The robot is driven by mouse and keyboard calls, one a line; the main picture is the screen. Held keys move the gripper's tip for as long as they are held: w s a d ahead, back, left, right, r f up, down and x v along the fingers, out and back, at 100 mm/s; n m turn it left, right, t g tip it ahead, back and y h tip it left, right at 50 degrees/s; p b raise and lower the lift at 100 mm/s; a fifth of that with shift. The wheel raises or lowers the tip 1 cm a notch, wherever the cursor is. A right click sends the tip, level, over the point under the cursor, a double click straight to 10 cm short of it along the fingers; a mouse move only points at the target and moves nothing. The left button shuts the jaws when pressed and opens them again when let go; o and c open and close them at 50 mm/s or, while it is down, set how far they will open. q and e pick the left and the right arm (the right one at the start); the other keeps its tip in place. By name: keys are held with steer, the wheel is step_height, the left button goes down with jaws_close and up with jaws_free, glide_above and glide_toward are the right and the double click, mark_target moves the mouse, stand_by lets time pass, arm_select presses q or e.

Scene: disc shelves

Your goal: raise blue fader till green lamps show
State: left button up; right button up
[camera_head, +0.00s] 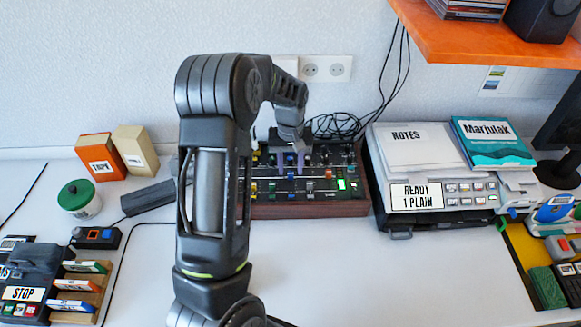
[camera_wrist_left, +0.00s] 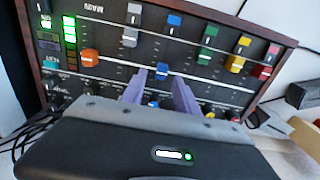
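The mixing console (camera_head: 310,209) stands at the back of the desk. My left gripper (camera_head: 290,163) is over it, pointing down. In the left wrist view the blue fader cap (camera_wrist_left: 162,69) lies between the two purple fingertips of that gripper (camera_wrist_left: 160,80). The fingers stand apart on both sides of the cap, with what looks like a small gap. A column of lamps (camera_wrist_left: 70,33) glows green at the left of the console in this view; some green also shows in the head view (camera_head: 342,184). My right gripper is not in view.
A printer-like device (camera_head: 440,197) stands close right of the console. An orange shelf (camera_head: 490,43) hangs upper right. The desk front is clear.

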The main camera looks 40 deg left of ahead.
arm_select(q)
step_height(320, 180, up, 7)
steer(key=shift+r+b, duration=0.1)
steer(key=shift+b, duration=0.3)
steer(key=shift+d, duration=0.1)
stand_by(0.3)
